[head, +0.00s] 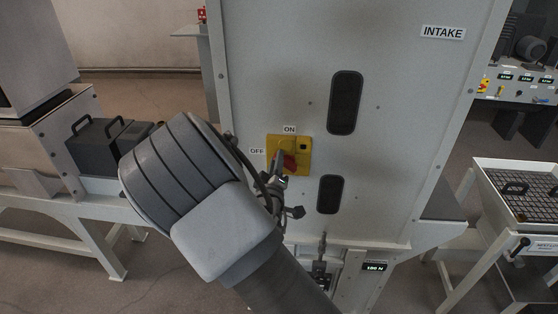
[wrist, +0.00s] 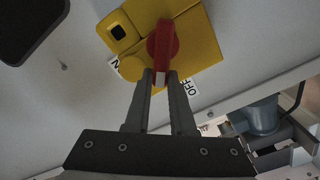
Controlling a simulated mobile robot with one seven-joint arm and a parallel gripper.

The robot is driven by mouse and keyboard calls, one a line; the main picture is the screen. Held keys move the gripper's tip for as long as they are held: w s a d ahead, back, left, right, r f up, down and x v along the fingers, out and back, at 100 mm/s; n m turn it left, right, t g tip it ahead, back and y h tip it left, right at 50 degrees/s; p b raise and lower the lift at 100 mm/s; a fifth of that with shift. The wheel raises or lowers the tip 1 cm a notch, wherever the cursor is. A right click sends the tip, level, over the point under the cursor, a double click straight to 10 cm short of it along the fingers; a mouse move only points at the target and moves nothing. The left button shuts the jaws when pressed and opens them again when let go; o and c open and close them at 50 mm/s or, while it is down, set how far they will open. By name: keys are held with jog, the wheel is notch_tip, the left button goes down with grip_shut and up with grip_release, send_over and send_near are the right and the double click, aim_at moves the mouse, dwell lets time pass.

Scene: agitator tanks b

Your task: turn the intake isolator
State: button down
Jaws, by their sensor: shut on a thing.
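The intake isolator is a yellow switch plate (head: 303,145) with a red handle (head: 290,162), on the grey cabinet front below the INTAKE sign. An ON label (head: 289,129) is above it and an OFF label (head: 257,151) is to its left. In the wrist view the red handle (wrist: 163,45) stands out from the yellow plate (wrist: 205,45). Its white-marked end lies between the ON and OFF labels. My gripper (wrist: 160,76) is shut on this handle, one finger on each side. In the head view my arm and gripper (head: 281,160) partly cover the switch.
Two dark oval recesses, upper (head: 345,103) and lower (head: 330,194), are to the right of the switch. A latch (head: 320,268) and a small display (head: 374,267) are below. A bench with a dark box (head: 97,147) is left; a grated tray (head: 525,190) is right.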

jog(key=shift+a+f+n, duration=0.1)
jog(key=shift+f+n, duration=0.25)
jog(key=shift+n, duration=0.9)
jog(key=shift+a+f+n, duration=0.15)
jog(key=shift+f+n, duration=0.2)
jog(key=shift+n, duration=0.85)
jog(key=shift+a+f+n, duration=0.1)
jog(key=shift+f+n, duration=0.25)
jog(key=shift+n, duration=0.9)
jog(key=c, duration=0.8)
grip_release()
jog(key=shift+o, duration=0.2)
jog(key=s, duration=1.7)
jog(key=shift+s+a+b, duration=0.25)
jog(key=shift+a+b, duration=0.05)
